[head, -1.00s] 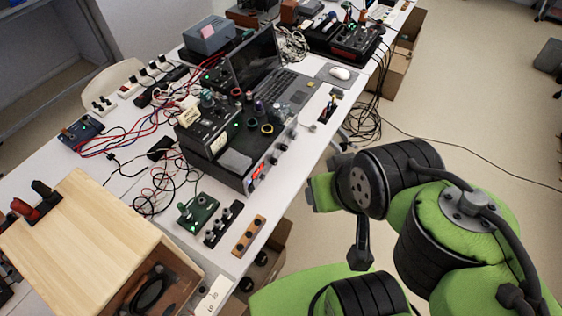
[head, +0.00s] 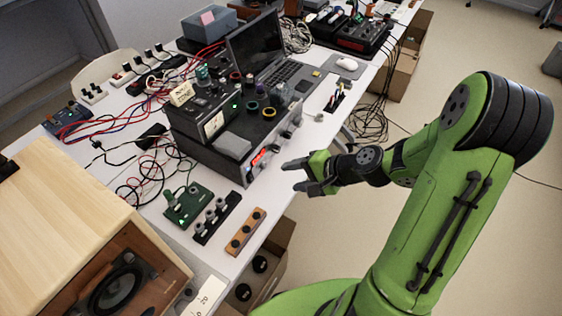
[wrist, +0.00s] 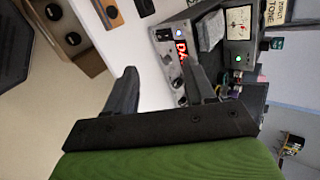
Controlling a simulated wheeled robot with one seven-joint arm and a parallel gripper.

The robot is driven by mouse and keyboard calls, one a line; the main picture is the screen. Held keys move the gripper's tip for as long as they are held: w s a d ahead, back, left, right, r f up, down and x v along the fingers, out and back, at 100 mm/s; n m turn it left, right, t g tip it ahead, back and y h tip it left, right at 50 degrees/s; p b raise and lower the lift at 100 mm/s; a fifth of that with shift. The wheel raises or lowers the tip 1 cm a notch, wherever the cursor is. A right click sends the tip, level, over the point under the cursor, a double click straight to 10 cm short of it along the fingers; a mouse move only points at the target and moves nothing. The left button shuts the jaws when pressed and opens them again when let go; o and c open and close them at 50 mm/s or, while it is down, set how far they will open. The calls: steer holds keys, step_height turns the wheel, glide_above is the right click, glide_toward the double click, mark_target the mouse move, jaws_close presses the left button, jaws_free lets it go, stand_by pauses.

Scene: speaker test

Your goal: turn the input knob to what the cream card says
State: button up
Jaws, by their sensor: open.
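A small cream card (head: 181,93) stands on the dark instrument stack. In the wrist view the card (wrist: 276,11) is partly cut off; "TONE" is legible, the line above is not clear. The grey-fronted unit (head: 245,172) has a red lit display (head: 258,159) and several knobs on its front; I cannot read which knob is the input one. In the wrist view its front panel (wrist: 165,36) shows beyond my fingers, one of which hides part of it. My gripper (head: 299,175) is open and empty, off the table's front edge, right of and apart from the panel; its fingers (wrist: 162,78) show.
A green board (head: 187,205), a black knob strip (head: 218,217) and a wooden knob strip (head: 246,232) lie near the table edge. A wooden speaker box (head: 60,225) is at left, a laptop (head: 254,45) behind. A cardboard box (head: 270,262) stands below the edge.

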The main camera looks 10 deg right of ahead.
steer(key=w+d+f+m+t+b, duration=0.3)
steer(key=d+f+m+t, duration=0.1)
steer(key=f+m, duration=0.25)
steer(key=m+t+b, duration=0.3)
steer(key=m, duration=0.1)
glide_toward(278, 150)
steer(key=x, duration=0.8)
steer(key=shift+w+f, duration=0.15)
steer(key=shift+w, duration=0.15)
jaws_close()
